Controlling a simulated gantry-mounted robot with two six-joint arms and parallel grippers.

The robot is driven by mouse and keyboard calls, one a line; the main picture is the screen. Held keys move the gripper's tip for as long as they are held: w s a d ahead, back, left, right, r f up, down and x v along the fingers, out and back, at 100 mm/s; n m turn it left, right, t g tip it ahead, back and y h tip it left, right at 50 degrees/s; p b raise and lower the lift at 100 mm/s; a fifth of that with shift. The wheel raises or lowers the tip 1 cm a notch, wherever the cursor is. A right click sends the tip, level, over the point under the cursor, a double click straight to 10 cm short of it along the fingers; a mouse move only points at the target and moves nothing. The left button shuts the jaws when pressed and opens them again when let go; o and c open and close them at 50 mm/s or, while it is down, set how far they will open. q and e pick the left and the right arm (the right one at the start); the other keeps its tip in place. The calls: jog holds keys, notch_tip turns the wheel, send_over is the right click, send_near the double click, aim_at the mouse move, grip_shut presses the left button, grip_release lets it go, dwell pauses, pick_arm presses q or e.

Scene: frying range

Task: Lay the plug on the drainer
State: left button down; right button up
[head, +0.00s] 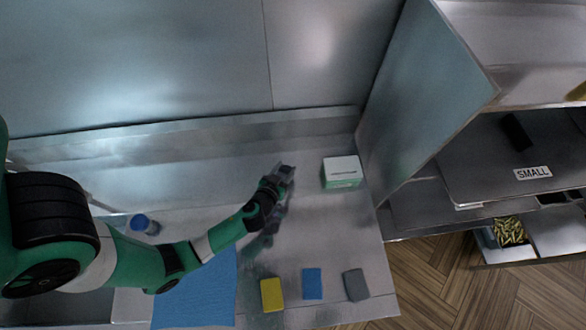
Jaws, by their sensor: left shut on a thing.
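My left gripper (283,173) is shut on a small dark grey thing over the right part of the steel counter. The jaws largely hide this thing, and I cannot tell for sure that it is the plug. I cannot make out a separate drainer; the steel surface (325,235) around the gripper looks flat and shiny. A round blue object (139,222) sits at the left, partly behind my left arm. My right gripper is not in view.
A white and green box (341,172) stands right of the gripper. Yellow (271,294), blue (312,283) and grey (356,285) sponge-like blocks lie along the front edge. A blue cloth (205,290) lies left of them. A tall steel panel (425,110) closes the right side.

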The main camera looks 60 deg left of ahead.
aim_at(285, 175)
pick_arm(q)
jog(key=shift+w+a+f, duration=0.1)
jog(key=f+b, duration=0.2)
jog(key=f, duration=0.2)
jog(key=shift+w+a+b, duration=0.2)
jog(key=shift+w+b, duration=0.1)
jog(key=shift+b, duration=0.1)
jog(key=shift+s+d+f, duration=0.1)
jog(key=shift+s, duration=0.05)
jog(key=shift+c, duration=1.6)
grip_release()
jog(key=shift+r, duration=0.2)
